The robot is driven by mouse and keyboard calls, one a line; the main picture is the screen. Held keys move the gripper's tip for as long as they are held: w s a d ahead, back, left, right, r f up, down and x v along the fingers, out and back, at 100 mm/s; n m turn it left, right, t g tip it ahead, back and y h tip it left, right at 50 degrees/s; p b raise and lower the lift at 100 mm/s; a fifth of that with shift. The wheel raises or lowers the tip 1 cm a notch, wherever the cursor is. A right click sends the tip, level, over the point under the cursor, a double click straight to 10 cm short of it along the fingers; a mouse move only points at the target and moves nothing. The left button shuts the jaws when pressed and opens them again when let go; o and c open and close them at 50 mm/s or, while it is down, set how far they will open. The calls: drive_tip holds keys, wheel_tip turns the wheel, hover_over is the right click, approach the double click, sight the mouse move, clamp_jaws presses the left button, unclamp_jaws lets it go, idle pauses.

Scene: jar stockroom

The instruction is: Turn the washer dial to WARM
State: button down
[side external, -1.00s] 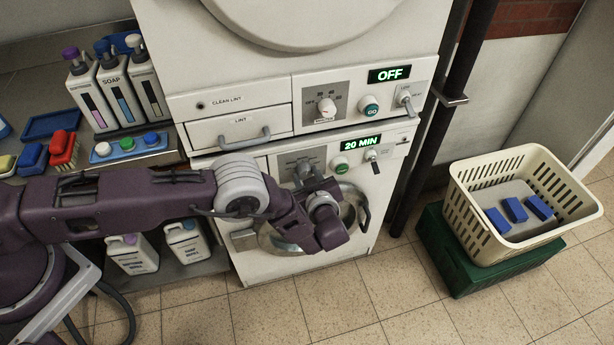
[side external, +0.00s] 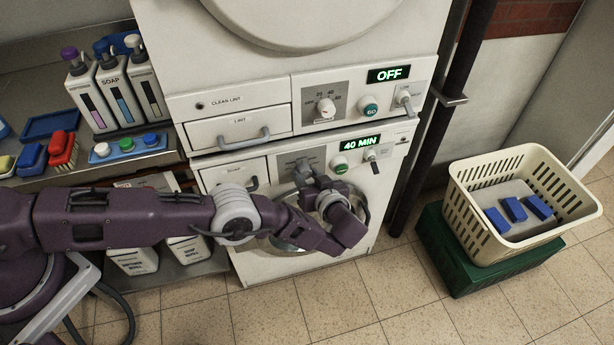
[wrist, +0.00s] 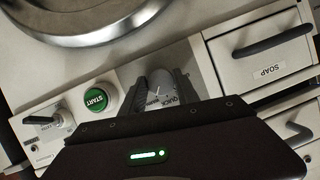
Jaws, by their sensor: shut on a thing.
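The washer is the lower white machine (side external: 345,250) in the side view, and its green display (side external: 360,143) reads 40 MIN. In the wrist view the washer dial (wrist: 161,82) is a pale round knob on a grey panel plate. My gripper (wrist: 166,88) is shut on the dial, with one dark finger on each side. In the side view my gripper (side external: 301,175) is at the grey dial plate (side external: 297,158) and hides the dial.
The green START button (wrist: 97,99) and a small lever (wrist: 57,118) sit beside the dial. The soap drawer (wrist: 262,50) is on its other side. The dryer above has its own dial (side external: 326,108), and its display reads OFF. A cream basket (side external: 480,170) stands on the right.

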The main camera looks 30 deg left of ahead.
drive_tip(key=c, duration=0.9)
unclamp_jaws()
drive_tip(key=v, duration=0.7)
